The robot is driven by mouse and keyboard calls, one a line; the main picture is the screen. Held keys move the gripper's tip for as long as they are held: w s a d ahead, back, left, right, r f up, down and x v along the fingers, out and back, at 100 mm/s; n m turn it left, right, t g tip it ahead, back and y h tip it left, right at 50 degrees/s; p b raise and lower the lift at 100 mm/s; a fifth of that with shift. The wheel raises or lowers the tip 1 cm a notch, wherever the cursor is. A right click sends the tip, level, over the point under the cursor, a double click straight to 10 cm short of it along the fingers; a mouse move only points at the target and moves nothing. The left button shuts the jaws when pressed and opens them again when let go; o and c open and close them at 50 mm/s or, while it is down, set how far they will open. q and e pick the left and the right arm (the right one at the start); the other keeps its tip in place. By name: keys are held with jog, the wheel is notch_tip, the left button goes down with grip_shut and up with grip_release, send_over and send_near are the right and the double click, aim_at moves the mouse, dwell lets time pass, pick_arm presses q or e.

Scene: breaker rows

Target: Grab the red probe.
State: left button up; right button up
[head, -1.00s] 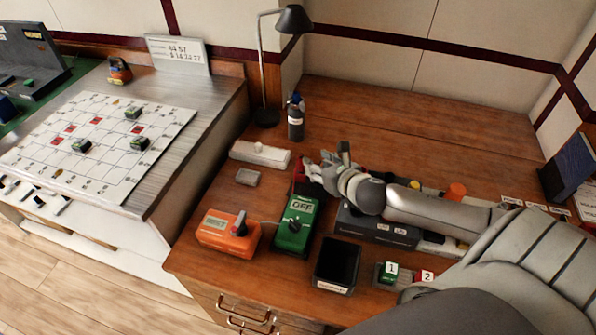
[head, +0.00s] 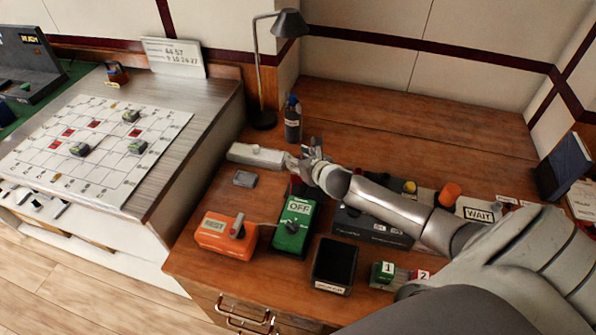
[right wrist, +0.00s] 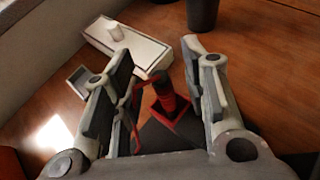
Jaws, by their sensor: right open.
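The red probe (right wrist: 163,95) shows in the right wrist view as a dark upright body with red parts, rising from a red square base, with a red cable beside it. It stands between the spread fingers of my right gripper (right wrist: 160,78), with a gap visible on the right side. In the head view my right gripper (head: 308,157) is open above the table, just behind the green meter (head: 294,226) marked OFF. The probe is mostly hidden there by the gripper. My left gripper is out of view.
A white box (head: 257,156) and a small grey block (head: 245,179) lie left of my right gripper. A dark bottle (head: 292,122) and a lamp (head: 264,117) stand behind. An orange tester (head: 226,238) and a black bin (head: 334,265) are in front.

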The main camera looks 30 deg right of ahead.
jog(key=shift+w+f, duration=0.15)
jog(key=shift+w, duration=0.1)
grip_shut()
dwell(0.3)
